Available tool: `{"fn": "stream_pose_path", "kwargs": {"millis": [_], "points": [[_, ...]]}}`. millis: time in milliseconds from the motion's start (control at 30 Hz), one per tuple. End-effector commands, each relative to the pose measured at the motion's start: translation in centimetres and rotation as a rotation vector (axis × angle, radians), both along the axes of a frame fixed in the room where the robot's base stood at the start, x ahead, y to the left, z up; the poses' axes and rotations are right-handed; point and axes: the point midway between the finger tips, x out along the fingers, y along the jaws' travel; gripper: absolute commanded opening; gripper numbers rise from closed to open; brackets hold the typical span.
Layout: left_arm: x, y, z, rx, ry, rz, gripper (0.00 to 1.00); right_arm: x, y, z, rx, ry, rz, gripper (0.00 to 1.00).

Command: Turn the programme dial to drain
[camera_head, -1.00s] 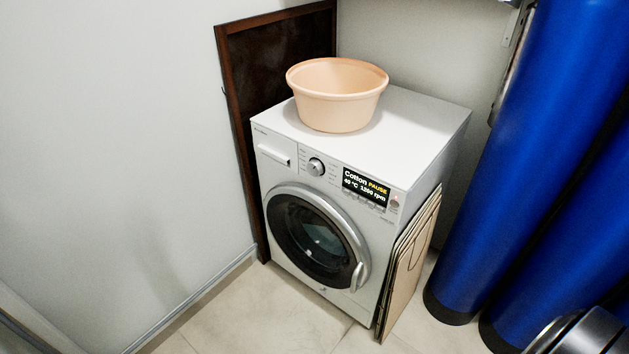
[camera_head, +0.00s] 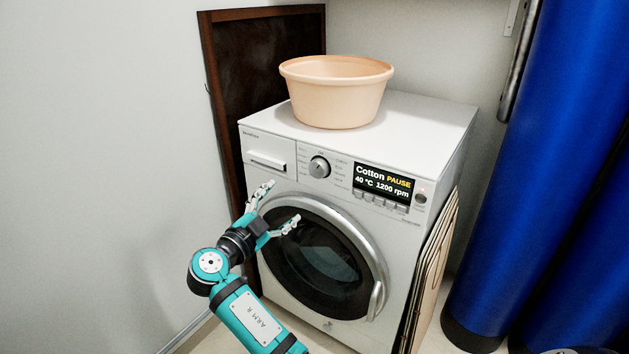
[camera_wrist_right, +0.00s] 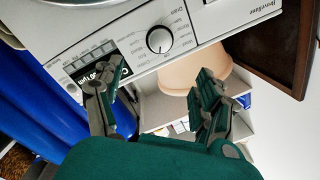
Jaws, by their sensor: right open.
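The programme dial (camera_head: 319,167) is a round silver knob on the washing machine's front panel. The display (camera_head: 383,185) to its right reads "Cotton PAUSE 40 °C 1200 rpm". The washing machine (camera_head: 438,128) is white with a round dark door (camera_head: 318,258). My right gripper (camera_head: 281,205) is open and empty in front of the machine, below and left of the dial. In the right wrist view the dial (camera_wrist_right: 159,40) lies beyond and between the two spread fingers (camera_wrist_right: 162,92), apart from them. The word "Drain" shows among the labels near it. My left gripper is not in view.
A peach basin (camera_head: 337,98) stands on top of the machine. A dark framed board (camera_head: 226,62) leans behind it at left. Flat panels (camera_head: 433,265) lean against its right side. Large blue cylinders (camera_head: 532,170) stand at the right.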

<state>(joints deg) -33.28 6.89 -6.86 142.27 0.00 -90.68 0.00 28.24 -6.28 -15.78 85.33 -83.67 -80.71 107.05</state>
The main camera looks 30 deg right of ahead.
Motion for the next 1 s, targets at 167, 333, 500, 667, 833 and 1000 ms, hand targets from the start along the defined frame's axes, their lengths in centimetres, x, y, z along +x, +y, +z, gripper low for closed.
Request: {"fn": "stream_pose_path", "kwargs": {"millis": [167, 333, 500, 667, 833, 1000], "points": [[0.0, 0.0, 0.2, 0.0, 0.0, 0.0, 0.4, 1.4, -2.8, 0.2, -0.005, 0.003, -0.003, 0.73], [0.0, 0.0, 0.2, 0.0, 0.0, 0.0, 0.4, 3.2, -6.2, 0.1, -0.004, 0.005, -0.001, 0.73], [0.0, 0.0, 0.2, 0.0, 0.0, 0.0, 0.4, 5.0, -9.5, 0.1, -0.005, 0.005, -0.001, 0.73], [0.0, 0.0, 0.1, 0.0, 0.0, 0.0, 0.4, 6.4, -12.2, 0.0, -0.003, 0.006, -0.001, 0.73], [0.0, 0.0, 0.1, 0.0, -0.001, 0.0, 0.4, 7.5, -14.0, 0.0, -0.003, 0.007, 0.001, 0.73], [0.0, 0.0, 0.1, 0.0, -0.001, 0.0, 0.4, 7.9, -14.7, 0.0, -0.001, 0.006, 0.003, 0.73]]}}
